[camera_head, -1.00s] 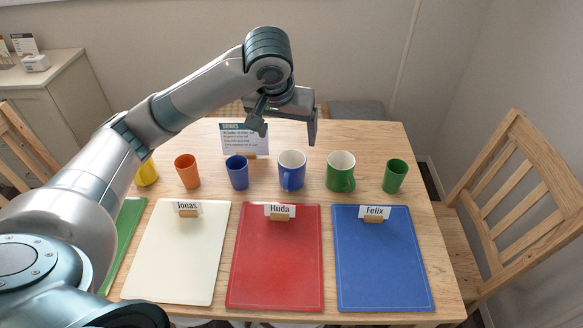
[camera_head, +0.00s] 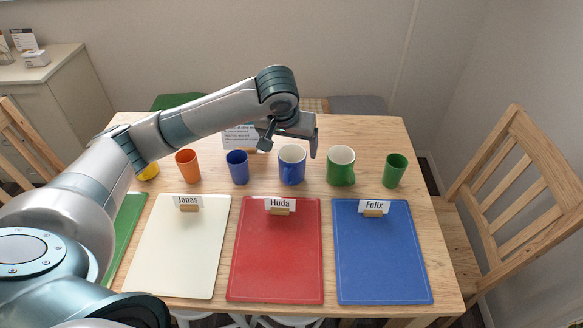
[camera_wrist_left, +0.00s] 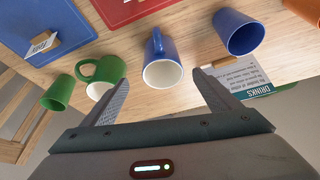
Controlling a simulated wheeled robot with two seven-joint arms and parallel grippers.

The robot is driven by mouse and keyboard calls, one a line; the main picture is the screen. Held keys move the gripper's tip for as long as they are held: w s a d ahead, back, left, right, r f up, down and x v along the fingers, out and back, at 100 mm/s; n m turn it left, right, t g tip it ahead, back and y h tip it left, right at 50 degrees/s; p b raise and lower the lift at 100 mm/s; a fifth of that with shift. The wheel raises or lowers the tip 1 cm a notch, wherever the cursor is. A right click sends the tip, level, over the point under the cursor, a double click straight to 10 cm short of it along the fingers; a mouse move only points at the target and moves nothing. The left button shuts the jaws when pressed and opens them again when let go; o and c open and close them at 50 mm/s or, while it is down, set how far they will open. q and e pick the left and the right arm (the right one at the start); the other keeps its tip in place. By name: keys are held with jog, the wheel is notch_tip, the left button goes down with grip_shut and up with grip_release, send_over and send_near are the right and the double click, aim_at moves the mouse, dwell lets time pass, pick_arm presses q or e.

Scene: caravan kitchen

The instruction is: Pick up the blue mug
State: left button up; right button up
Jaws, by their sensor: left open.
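The blue mug (camera_head: 292,165) with a white inside stands upright on the table, in the middle of a row of cups. Its handle faces the front edge. My left gripper (camera_head: 290,148) is open and hangs just above and behind the mug. In the left wrist view the mug (camera_wrist_left: 161,60) lies ahead of the two spread fingers (camera_wrist_left: 165,88), a little apart from them, with nothing between the fingers. My right gripper is not in view.
A blue cup (camera_head: 237,168) stands left of the mug and a green mug (camera_head: 341,167) close on its right. An orange cup (camera_head: 188,166) and a green cup (camera_head: 395,171) stand farther out. A drinks card (camera_head: 240,138) stands behind. Red (camera_head: 275,255), white (camera_head: 178,250) and blue (camera_head: 382,258) mats lie in front.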

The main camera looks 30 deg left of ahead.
aim_at(292, 157)
pick_arm(q)
jog(key=shift+x, duration=1.1)
jog(key=shift+p+x, duration=0.35)
jog(key=shift+x, duration=2.25)
jog(key=shift+a, duration=0.2)
jog(key=c, duration=1.4)
jog(key=shift+o, duration=0.2)
jog(key=shift+r, duration=0.1)
